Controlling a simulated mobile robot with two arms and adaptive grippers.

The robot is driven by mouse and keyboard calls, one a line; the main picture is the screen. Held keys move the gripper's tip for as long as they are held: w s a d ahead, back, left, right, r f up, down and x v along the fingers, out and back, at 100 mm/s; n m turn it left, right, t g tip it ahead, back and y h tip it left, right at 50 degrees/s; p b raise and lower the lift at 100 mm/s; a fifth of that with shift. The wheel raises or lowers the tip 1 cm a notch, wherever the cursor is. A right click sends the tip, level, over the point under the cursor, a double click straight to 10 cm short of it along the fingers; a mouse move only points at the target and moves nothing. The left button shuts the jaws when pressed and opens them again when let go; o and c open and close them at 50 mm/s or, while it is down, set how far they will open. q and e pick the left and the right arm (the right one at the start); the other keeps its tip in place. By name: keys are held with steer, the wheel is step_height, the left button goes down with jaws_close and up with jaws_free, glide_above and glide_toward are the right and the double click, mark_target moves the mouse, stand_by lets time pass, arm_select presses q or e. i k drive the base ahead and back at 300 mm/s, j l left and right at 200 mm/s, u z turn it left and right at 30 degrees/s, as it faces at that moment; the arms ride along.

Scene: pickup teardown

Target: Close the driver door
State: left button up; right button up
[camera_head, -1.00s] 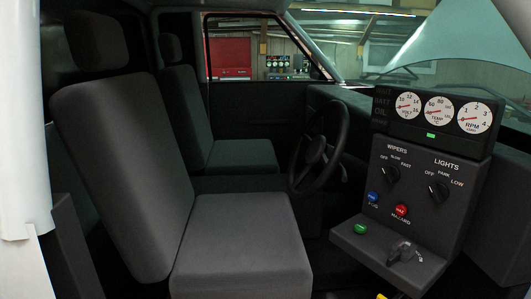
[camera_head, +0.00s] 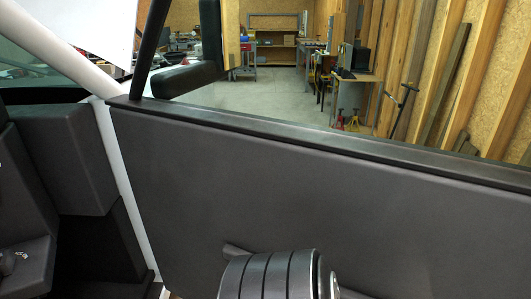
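The driver door (camera_head: 330,205) fills the middle and right of the head view, seen from its inner side. Its dark grey panel has a black sill along the top under an open window space. Its front edge is beside the white pillar (camera_head: 122,180) at the left. A dark bar, perhaps a pull handle (camera_head: 237,251), shows low on the panel, partly hidden by a black ribbed part that looks like one of my arm links. The door's rear edge and latch are out of view. I see no fingertips of either gripper.
The dark dashboard (camera_head: 75,165) is at the left. A black side mirror (camera_head: 188,80) is outside the window. Beyond are a concrete floor, a workbench with a monitor (camera_head: 357,58), red jack stands (camera_head: 340,120) and a wood-framed wall (camera_head: 480,60).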

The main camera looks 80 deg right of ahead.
mark_target(391, 140)
steer(key=z, duration=2.9)
